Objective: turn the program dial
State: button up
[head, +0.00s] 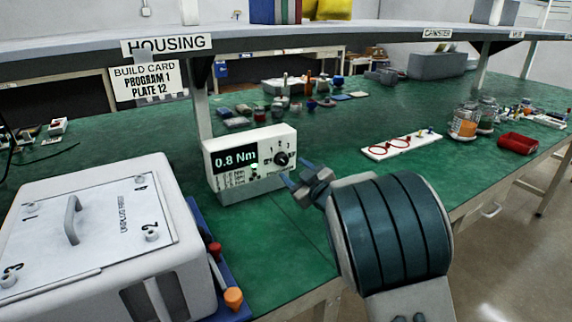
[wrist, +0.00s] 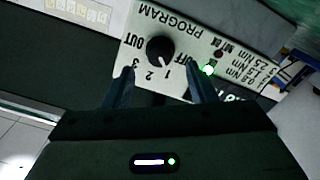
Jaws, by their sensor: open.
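The white controller box (head: 250,185) stands on the green bench, and its display reads 0.8 Nm. Its round black program dial (head: 281,158) is on the right of the front face. In the wrist view the dial (wrist: 160,48) has OUT, 3, 2, 1 and OFF printed around it; its exact pointer setting is hard to read. A green lamp (wrist: 208,70) is lit near the 0.8 Nm line. My gripper (wrist: 161,72) is open and empty, its fingertips either side of the dial's lower edge in the picture, apparently not touching it. In the head view my gripper (head: 298,182) is just in front of the box.
A build card (head: 148,82) reads PROGRAM 1, PLATE 12. A white housing (head: 95,235) with a handled lid stands at the left, with a blue tray (head: 215,255) of tools beside it. A white board with red rings (head: 400,145) lies right. The shelf (head: 300,38) hangs above.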

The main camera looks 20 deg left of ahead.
aim_at(284, 162)
jog(key=shift+x, duration=2.75)
jog(key=c, duration=1)
